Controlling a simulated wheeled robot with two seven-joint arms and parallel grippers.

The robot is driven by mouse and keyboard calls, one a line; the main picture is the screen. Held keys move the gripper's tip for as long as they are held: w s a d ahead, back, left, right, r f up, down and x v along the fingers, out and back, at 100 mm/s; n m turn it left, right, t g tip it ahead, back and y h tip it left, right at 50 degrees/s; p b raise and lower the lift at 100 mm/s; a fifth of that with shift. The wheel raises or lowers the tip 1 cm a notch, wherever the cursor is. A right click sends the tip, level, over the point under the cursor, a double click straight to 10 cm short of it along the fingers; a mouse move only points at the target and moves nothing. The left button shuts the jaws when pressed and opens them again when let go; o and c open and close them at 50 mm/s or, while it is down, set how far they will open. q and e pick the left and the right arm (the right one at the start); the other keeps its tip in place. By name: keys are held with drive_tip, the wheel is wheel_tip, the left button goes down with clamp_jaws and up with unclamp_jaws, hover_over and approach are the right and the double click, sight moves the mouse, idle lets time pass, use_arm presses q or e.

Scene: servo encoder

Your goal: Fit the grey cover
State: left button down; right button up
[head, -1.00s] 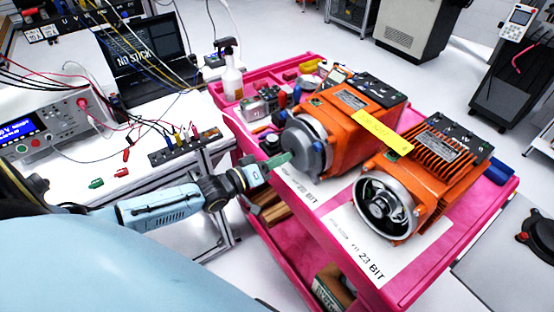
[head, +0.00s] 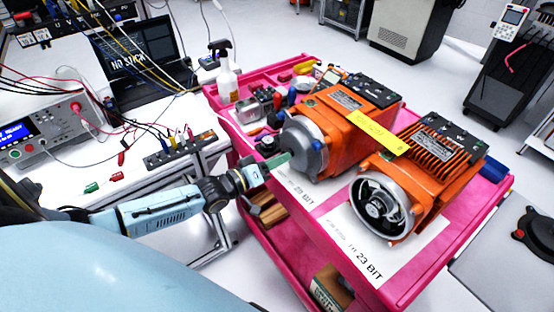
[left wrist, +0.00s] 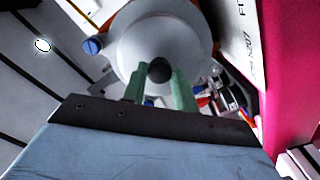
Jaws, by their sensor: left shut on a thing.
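The round grey cover (head: 303,142) is at the near end of the left orange motor (head: 346,126). I cannot tell whether it sits flush. My left gripper (head: 286,160) has its green fingers shut on the cover from the front left. In the left wrist view the fingers (left wrist: 160,84) stand on either side of a dark knob (left wrist: 159,69) at the middle of the pale round cover (left wrist: 160,38). The right orange motor (head: 423,172) has an open end with a metal ring and inner parts showing. My right gripper is out of view.
Both motors stand on a pink cart (head: 405,290); a yellow strip (head: 379,134) lies across them. Small tools and a spray bottle (head: 224,75) are at the cart's back. A white bench (head: 60,190) with instruments and cables is at the left.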

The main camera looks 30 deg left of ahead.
use_arm(q)
drive_tip(key=shift+w+r, duration=0.1)
drive_tip(key=shift+r, duration=0.05)
drive_tip(key=c, duration=1)
unclamp_jaws()
drive_tip(key=shift+c, duration=0.6)
drive_tip(key=shift+s, duration=0.2)
drive_tip(key=p+v, duration=0.3)
drive_tip(key=v, duration=0.4)
drive_tip(key=shift+a, duration=0.15)
drive_tip(key=shift+s, duration=0.1)
